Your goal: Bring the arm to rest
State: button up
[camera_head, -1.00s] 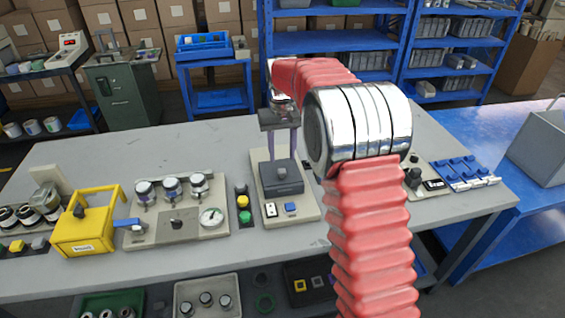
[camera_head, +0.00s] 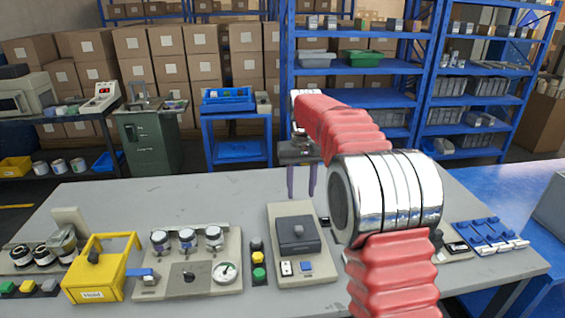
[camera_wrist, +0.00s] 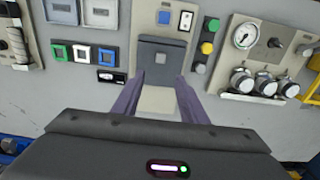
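My gripper (camera_head: 302,194) hangs above the far side of the grey table (camera_head: 120,200), its two purple fingers apart with nothing between them. In the wrist view my gripper (camera_wrist: 160,80) looks down on that dark block (camera_wrist: 166,57), with the fingers on either side of the unit's pale base in the picture.
A yellow box (camera_head: 95,280), a panel with a round gauge (camera_head: 225,271) and a green and yellow button box (camera_head: 258,272) stand left of the unit. A blue clip rack (camera_head: 490,238) lies at right. Blue shelves (camera_head: 285,100) stand behind the table.

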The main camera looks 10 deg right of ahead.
jog(key=s+r+t, duration=0.2)
jog(key=s+t, duration=0.3)
jog(key=s, duration=3.2)
jog(key=shift+s+r, duration=0.15)
jog(key=shift+r, duration=0.1)
